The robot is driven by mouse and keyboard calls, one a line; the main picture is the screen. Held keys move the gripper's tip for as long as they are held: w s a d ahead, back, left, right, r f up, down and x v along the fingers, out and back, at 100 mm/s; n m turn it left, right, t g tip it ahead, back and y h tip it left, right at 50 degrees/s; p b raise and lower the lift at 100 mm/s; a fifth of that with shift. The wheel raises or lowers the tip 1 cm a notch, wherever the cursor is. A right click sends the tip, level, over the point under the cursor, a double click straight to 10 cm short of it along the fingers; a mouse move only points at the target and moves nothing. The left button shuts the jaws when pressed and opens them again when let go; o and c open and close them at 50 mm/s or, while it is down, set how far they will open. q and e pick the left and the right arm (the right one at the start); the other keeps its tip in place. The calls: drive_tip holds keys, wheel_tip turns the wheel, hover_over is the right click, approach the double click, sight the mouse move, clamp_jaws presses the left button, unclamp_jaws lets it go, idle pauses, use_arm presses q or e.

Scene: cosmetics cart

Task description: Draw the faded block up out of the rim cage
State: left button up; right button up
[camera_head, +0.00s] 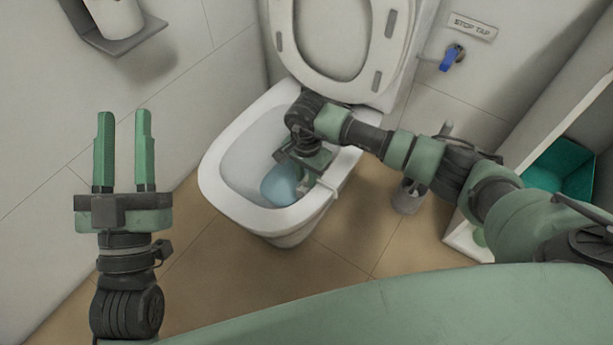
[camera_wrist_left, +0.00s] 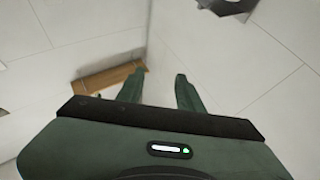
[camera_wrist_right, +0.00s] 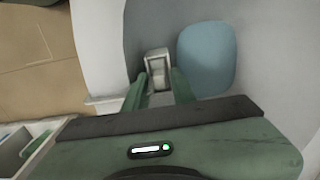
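My right gripper (camera_wrist_right: 158,88) reaches down into the toilet bowl (camera_head: 233,160), just inside the rim. In the right wrist view, a pale grey-white framed piece (camera_wrist_right: 157,62), which looks like the rim cage, lies at and between its fingertips. I cannot clearly tell the faded block from the cage there, nor whether the fingers grip or only flank it. A white hook (camera_head: 326,181) crosses the rim beside the gripper; it also shows in the right wrist view (camera_wrist_right: 103,104). My left gripper (camera_head: 124,152) is open, empty and raised at the left, away from the toilet.
A light blue rounded patch (camera_head: 279,186), seemingly water, lies in the bowl beside the right gripper. The raised seat (camera_head: 290,40) stands behind. A blue stop tap (camera_head: 449,60) is on the back wall. A shelf with a teal bin (camera_head: 560,165) stands at the right.

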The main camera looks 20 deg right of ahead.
clamp_jaws()
